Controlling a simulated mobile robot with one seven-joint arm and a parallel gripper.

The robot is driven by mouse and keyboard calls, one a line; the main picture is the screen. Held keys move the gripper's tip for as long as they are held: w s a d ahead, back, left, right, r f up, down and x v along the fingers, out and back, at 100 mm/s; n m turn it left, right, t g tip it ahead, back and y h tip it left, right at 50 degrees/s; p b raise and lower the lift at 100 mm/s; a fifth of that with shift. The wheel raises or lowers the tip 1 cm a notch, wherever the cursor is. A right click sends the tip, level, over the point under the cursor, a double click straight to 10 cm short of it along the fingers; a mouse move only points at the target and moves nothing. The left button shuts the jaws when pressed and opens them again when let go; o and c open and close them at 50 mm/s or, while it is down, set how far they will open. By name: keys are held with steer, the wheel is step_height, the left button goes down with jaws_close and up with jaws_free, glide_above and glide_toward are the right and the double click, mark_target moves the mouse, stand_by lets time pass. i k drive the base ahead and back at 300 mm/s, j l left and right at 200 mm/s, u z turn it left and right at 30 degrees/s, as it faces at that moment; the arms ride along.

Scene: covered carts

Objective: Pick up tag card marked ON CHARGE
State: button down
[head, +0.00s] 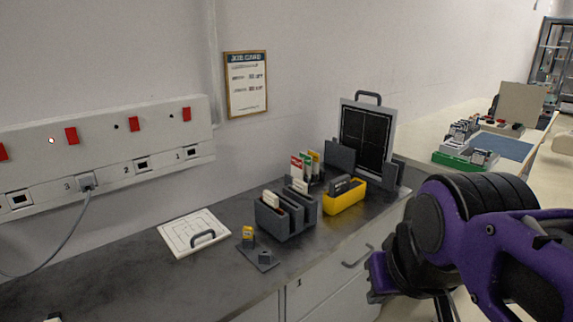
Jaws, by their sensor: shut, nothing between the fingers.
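Several upright tag cards with red, green and yellow tops (305,163) stand in a dark holder at the back of the bench. Pale cards also stand in the grey slotted rack (288,218) in front of them. The print on all these cards is too small to read, so I cannot tell which is marked ON CHARGE. My purple and black arm fills the lower right, to the right of the rack and apart from the cards. My gripper's fingers cannot be made out in this view.
A yellow bin (345,201) with dark items stands right of the rack, before a framed black panel (365,140). A white board with a handle (194,233) and a small yellow-topped item (248,237) lie left. A socket strip (110,155) is on the wall.

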mark_target(316, 156)
steer(key=i+l+u, duration=0.15)
steer(key=l, duration=0.25)
steer(key=l+u, duration=0.15)
steer(key=l, duration=0.3)
steer(key=i+l+u, duration=0.2)
steer(key=i+l, duration=0.15)
steer(key=l, duration=0.25)
steer(key=i+l+u, duration=0.1)
steer(key=l, duration=0.25)
steer(key=i+l, duration=0.2)
steer(key=l, duration=0.15)
steer(key=i+l, duration=0.1)
steer(key=l, duration=0.2)
steer(key=k+j+z, duration=0.45)
steer(key=i+l+u, duration=0.7)
steer(key=l, duration=0.15)
